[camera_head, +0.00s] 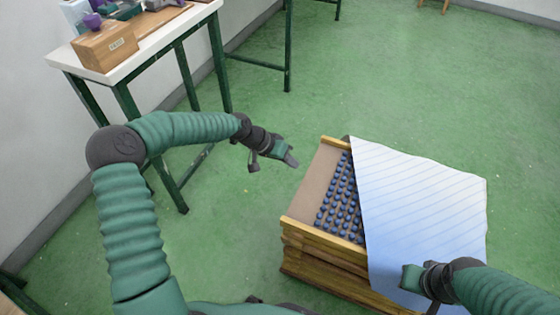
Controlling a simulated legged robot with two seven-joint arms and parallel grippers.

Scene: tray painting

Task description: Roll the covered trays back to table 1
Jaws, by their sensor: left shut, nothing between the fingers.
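A stack of wooden trays (312,240) stands at the lower right, low over the green floor. The top tray holds rows of small blue pieces (338,200) with a bare brown strip at its left. A pale blue striped cloth (425,200) covers its right part and hangs over the near side. My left gripper (288,158) is shut and empty in the air, left of the tray's far corner. My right gripper (412,280) is at the cloth's near edge; whether it grips the cloth is unclear. Wheels under the stack are hidden.
A white-topped table (150,32) with green legs stands at the upper left, carrying a wooden box (105,45) and other items. Another green-legged table (288,60) is at the back. The green floor (410,90) beyond and right of the trays is clear.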

